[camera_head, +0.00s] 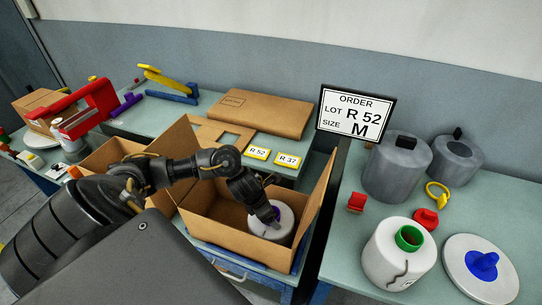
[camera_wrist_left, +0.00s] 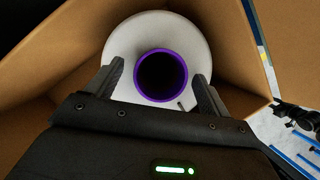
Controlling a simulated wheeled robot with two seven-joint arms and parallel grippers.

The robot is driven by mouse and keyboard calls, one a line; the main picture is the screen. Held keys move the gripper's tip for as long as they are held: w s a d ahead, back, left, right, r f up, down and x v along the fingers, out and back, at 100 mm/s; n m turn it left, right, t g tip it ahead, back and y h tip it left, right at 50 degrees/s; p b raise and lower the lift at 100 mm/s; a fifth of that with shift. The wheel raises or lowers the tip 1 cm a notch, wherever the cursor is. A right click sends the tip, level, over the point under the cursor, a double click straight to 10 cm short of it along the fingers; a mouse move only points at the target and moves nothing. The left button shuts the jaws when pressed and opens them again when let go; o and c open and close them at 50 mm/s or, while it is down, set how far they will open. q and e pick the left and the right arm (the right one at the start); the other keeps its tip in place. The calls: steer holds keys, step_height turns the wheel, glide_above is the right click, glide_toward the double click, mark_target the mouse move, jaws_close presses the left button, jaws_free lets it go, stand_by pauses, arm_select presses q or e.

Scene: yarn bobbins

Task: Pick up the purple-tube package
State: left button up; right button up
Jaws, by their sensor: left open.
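The purple-tube package is a white bobbin (camera_head: 282,228) with a purple tube, standing inside an open cardboard box (camera_head: 218,211) in the head view. In the left wrist view the white bobbin (camera_wrist_left: 202,38) is seen from above, its purple tube ring (camera_wrist_left: 160,75) in the middle. My left gripper (camera_head: 268,215) reaches down into the box over the bobbin. In the left wrist view my left gripper (camera_wrist_left: 158,80) is open, one finger on each side of the purple tube. I cannot tell whether the fingers touch it. My right gripper is not seen.
Box flaps stand up around my left arm. An order sign (camera_head: 356,118) reads R 52, size M. Yellow labels R 52 (camera_head: 258,153) and R 37 (camera_head: 287,160) lie behind the box.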

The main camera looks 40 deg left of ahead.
arm_select(q)
steer(key=shift+f, duration=0.1)
jaws_close()
steer(key=shift+w, duration=0.15)
stand_by(0.6)
